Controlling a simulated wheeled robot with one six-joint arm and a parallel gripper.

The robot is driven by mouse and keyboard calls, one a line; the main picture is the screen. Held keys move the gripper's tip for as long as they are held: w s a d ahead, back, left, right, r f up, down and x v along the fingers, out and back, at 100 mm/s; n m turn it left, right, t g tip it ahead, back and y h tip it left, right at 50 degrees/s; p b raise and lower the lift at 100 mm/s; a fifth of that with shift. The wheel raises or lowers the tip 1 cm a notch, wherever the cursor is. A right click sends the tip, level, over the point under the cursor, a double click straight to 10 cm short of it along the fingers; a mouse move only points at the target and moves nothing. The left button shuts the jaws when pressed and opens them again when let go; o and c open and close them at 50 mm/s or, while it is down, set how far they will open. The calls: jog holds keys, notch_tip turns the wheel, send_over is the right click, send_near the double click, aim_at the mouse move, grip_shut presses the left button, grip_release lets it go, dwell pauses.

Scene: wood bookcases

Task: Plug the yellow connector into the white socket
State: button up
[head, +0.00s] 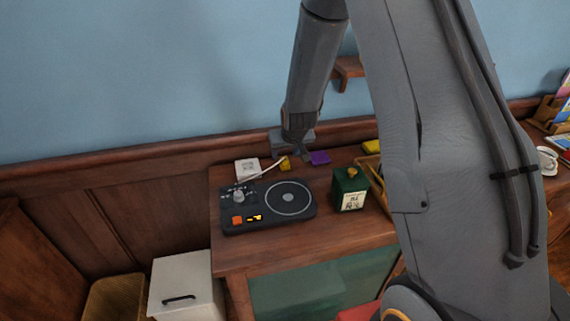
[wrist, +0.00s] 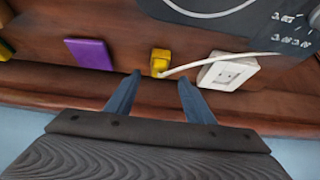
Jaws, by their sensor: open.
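The yellow connector (wrist: 160,62) lies on the wooden cabinet top, with a white cable running from it to the right in the wrist view. It also shows in the head view (head: 285,164). The white socket (wrist: 228,71) is a square block to its right in the wrist view, and left of the connector in the head view (head: 247,168). My gripper (wrist: 160,84) is open and empty, its two blue-grey fingers pointing towards the connector, which appears between and just beyond the tips. In the head view my gripper (head: 299,154) is above the cabinet's back edge.
A black turntable device (head: 268,205) stands in front of the connector. A purple block (wrist: 89,53) lies beside it. A dark green box (head: 350,189) stands to the right. The wall and wood rail are close behind my gripper.

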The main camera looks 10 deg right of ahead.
aim_at(285, 158)
jog(key=shift+p+x, duration=1)
jog(key=shift+x, duration=1.45)
jog(key=shift+s+d+f, duration=0.1)
jog(key=shift+s, duration=0.1)
jog(key=c, duration=1.1)
